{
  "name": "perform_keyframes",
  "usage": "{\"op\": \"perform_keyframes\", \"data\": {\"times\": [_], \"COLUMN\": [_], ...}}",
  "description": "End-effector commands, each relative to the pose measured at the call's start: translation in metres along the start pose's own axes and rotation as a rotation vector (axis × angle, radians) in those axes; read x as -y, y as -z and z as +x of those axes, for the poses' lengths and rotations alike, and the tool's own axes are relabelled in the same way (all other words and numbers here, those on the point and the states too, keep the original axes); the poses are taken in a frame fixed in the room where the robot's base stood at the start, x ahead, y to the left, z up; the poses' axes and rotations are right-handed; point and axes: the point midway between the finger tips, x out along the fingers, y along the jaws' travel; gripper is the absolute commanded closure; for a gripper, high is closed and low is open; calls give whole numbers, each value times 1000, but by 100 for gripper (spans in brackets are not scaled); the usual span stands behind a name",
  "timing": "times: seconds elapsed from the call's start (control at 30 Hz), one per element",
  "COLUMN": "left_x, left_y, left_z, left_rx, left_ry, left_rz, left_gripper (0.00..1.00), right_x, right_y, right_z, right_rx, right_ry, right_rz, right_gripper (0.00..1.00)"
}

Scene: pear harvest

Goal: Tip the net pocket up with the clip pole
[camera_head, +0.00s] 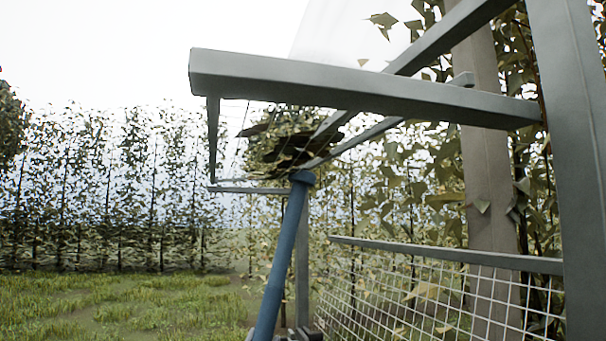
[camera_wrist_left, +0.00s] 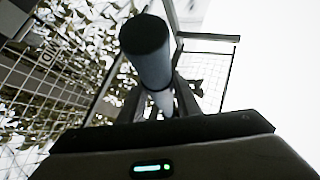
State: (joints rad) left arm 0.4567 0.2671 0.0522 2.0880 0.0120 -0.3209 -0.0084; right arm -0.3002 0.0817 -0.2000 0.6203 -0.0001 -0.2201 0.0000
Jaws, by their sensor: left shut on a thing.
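A blue clip pole (camera_head: 284,258) rises from the bottom of the head view, leaning to the right. Its capped top (camera_head: 302,178) is just under the net pocket, at the dark leaf clump (camera_head: 290,145); whether it touches cannot be told. The net pocket shows as thin mesh lines (camera_head: 235,135) inside a grey frame. My left gripper (camera_head: 295,335) is barely visible at the bottom edge. In the left wrist view my left gripper (camera_wrist_left: 168,105) is shut on the pole (camera_wrist_left: 146,55), whose dark round end faces the camera. My right gripper is not in view.
A grey beam frame (camera_head: 350,88) crosses overhead, with a thick post (camera_head: 568,150) at right. A wire mesh panel (camera_head: 450,300) with a grey top rail (camera_head: 440,254) stands at lower right. Leafy trellis rows (camera_head: 90,195) stand behind open grass (camera_head: 110,305) at left.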

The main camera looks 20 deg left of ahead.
Motion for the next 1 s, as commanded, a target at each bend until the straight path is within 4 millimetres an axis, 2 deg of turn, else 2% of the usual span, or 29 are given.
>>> {"op": "perform_keyframes", "data": {"times": [1.0], "left_x": [8], "left_y": [29], "left_z": [22], "left_rx": [-5], "left_ry": [1], "left_rz": [-1], "left_gripper": [97], "right_x": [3], "right_y": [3], "right_z": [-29], "right_rx": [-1], "right_ry": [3], "right_rz": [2], "right_gripper": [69]}}
